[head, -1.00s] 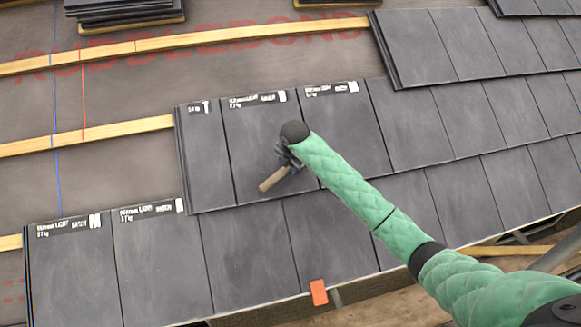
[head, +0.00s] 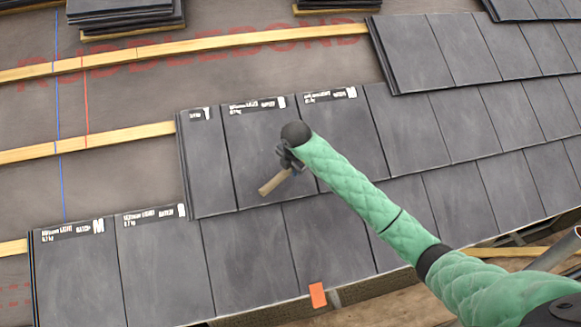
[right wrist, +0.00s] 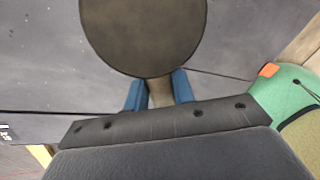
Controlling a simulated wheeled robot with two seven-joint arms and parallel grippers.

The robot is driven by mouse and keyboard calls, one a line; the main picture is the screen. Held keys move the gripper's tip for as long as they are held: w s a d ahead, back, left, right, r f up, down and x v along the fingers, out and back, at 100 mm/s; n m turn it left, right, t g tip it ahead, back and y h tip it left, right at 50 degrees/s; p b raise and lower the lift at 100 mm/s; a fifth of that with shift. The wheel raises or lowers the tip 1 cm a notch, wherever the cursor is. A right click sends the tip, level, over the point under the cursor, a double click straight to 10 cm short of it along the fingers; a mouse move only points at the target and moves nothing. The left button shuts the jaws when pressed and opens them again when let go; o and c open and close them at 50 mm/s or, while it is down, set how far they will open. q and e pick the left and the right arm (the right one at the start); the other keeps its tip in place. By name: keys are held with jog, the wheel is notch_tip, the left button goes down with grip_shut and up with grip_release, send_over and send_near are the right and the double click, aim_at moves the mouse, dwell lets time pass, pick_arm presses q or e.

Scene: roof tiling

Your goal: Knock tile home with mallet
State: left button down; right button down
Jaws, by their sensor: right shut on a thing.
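My right gripper (head: 289,163) is over the middle roof tile (head: 253,150) of the upper course and is shut on a mallet. The mallet's light wooden handle (head: 273,183) sticks out down-left of the gripper in the head view. In the right wrist view, the blue fingers (right wrist: 159,92) clasp the handle, and the mallet's round dark-brown head (right wrist: 143,35) is beyond them. The head covers part of the grey tile surface there. I cannot tell whether it touches a tile. The gripper and forearm hide part of the tiles. My left gripper is not in view.
Tiles (head: 165,270) continue down to the eave, where an orange tag (head: 317,294) hangs. Bare wooden battens (head: 85,142) cross the membrane at left. Tile stacks (head: 125,15) stand at the top. A narrow tile (head: 206,165) lies at the upper course's left end.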

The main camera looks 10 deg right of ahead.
jog(key=s+r+p, duration=0.2)
jog(key=r, duration=0.1)
jog(key=shift+r, duration=0.2)
dwell(0.7)
